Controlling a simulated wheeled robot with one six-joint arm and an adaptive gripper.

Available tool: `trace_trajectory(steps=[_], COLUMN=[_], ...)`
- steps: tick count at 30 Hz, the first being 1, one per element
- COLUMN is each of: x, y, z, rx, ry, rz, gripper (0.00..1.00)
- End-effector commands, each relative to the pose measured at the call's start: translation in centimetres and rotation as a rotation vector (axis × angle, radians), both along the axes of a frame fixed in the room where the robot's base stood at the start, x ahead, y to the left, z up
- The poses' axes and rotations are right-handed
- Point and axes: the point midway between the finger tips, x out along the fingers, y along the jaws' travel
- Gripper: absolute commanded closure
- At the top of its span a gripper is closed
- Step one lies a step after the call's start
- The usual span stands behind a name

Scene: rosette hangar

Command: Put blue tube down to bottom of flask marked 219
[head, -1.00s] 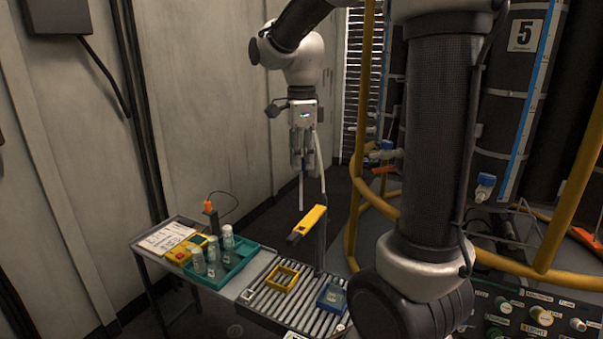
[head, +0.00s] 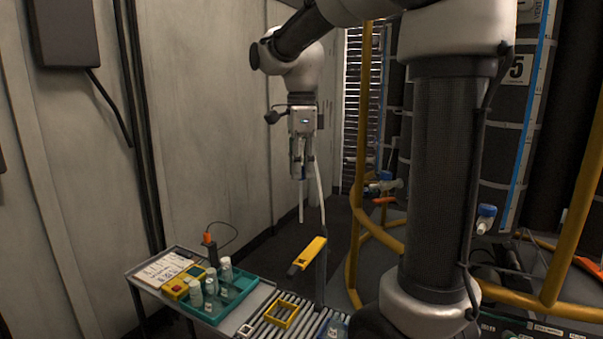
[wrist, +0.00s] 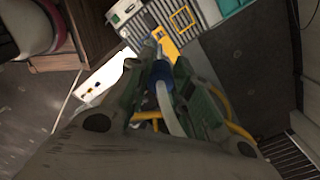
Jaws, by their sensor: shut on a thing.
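My gripper (head: 302,172) hangs high above and beyond the table in the head view. It is shut on the blue tube, whose blue part (wrist: 164,92) shows between the fingers in the wrist view. A thin pale length (head: 301,207) points down below the fingers, apart from the table. Several pale flasks with labels, one of them a tall flask (head: 226,270), stand in a teal tray (head: 252,281) on the table. Another flask stands in a blue holder (head: 335,327) at the picture's lower edge, partly cut off. The flask numbers are too small to read.
A yellow device (head: 309,254) on a dark post stands beside the rollers, below my gripper. A yellow frame (head: 282,315) lies on the rollers. A yellow box with a red button (head: 176,288) and a paper sheet (head: 163,268) are at left. Yellow railings (head: 357,215) stand right.

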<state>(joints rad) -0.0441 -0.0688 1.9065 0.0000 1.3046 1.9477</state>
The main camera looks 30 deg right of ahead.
Motion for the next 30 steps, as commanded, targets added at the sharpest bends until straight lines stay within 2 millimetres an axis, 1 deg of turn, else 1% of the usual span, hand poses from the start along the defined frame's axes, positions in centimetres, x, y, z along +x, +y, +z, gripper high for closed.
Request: trace_trajectory(steps=[30], x=[0.0], y=[0.0], z=[5.6], rx=[0.000], ry=[-0.002], rz=[0.000], gripper=[0.93])
